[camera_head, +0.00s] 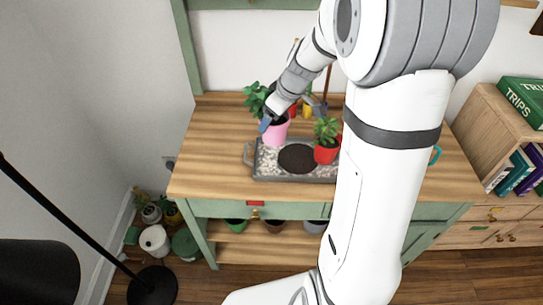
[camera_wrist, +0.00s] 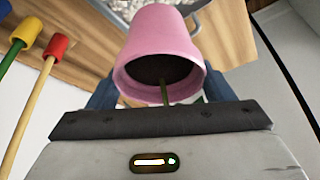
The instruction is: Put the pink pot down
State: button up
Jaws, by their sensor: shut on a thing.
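The pink pot (camera_head: 276,133) holds a green leafy plant (camera_head: 257,98) and is at my gripper (camera_head: 267,122), over the left end of a grey tray (camera_head: 246,155) on the wooden table. In the wrist view the pink pot (camera_wrist: 160,40) fills the space between my blue fingers (camera_wrist: 158,98), its rim towards the camera and a thin stem inside. My gripper is shut on it. Whether the pot's base touches the tray is not clear. A red pot (camera_head: 326,152) with a plant stands in the tray, right of a round dark soil patch (camera_head: 298,158).
The wooden table top (camera_head: 215,150) is clear to the left of the tray. Tools with red and yellow handles stand behind the pots; a red-ended handle (camera_wrist: 57,46) and a yellow-ended one (camera_wrist: 25,30) show in the wrist view. A bookshelf (camera_head: 490,130) stands at right.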

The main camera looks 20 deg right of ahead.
aim_at(272, 139)
jog(key=n, duration=0.2)
jog(key=n+g+y, duration=0.1)
jog(key=n, duration=0.1)
jog(key=r+n+g+p, duration=0.1)
jog(key=n, duration=0.1)
jog(key=shift+w+a, duration=0.3)
jog(key=shift+w, duration=0.1)
jog(key=shift+f+n, duration=0.3)
jog(key=shift+f, duration=0.15)
notch_tip(272, 139, down, 9)
jog(key=shift+f, duration=0.1)
jog(key=shift+f, duration=0.15)
jog(key=o, duration=1.6)
jog(key=shift+r, duration=0.2)
